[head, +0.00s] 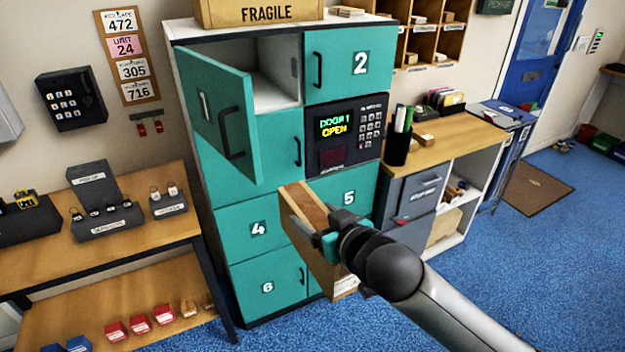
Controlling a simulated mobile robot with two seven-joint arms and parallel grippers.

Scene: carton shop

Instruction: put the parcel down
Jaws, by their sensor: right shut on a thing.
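The parcel (304,208) is a brown cardboard box. My right gripper (331,240) is shut on it and holds it tilted in the air in front of the locker cabinet (222,222). The parcel hides parts of the lower locker doors. Locker door 1 (216,118) stands swung open to the left, and its compartment (272,88) looks empty where it shows. The locker's display (334,126) reads "DOOR 1 OPEN". My left gripper is not in view.
A box marked FRAGILE (262,12) sits on top of the lockers. A wooden table (150,232) with small displays stands at left. A wood-topped counter (455,140) with a pen cup (397,148) stands at right. Blue floor (510,260) lies open at right.

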